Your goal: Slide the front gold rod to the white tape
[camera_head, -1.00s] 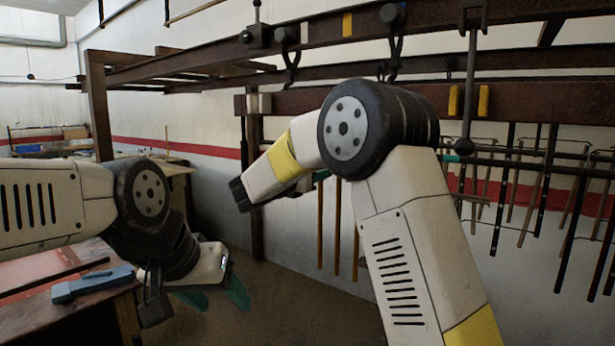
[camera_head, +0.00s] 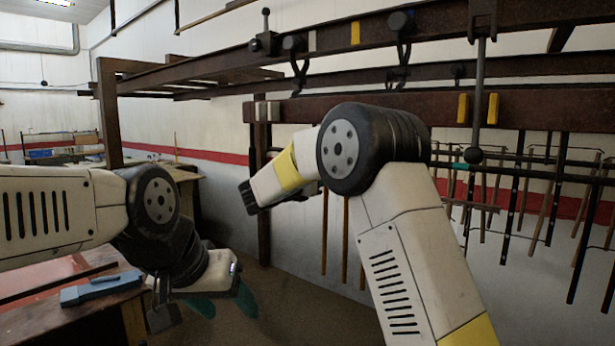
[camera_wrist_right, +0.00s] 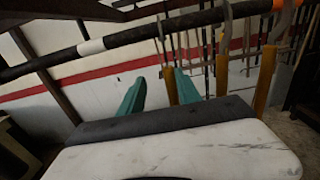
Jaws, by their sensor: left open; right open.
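Gold rods hang from a dark rail (camera_wrist_right: 130,38) in the right wrist view: one (camera_wrist_right: 170,85) shows between my right gripper's teal fingers, close to the right-hand one. Another (camera_wrist_right: 222,75) and a nearer-looking one (camera_wrist_right: 264,80) hang to the right, outside the fingers. I cannot tell surely which is the front rod. White tape (camera_wrist_right: 92,46) bands the rail left of all these rods. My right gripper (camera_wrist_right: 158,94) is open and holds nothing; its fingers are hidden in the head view. Gold rods (camera_head: 324,230) show there below my right arm. My left gripper (camera_head: 223,304) is open and empty, low at left.
A workbench (camera_head: 60,325) with a blue tool (camera_head: 100,288) stands at lower left, close to my left arm. Dark beams (camera_head: 300,65) of the rack cross above. Several dark rods (camera_head: 515,190) hang at right. The floor beyond my left gripper looks clear.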

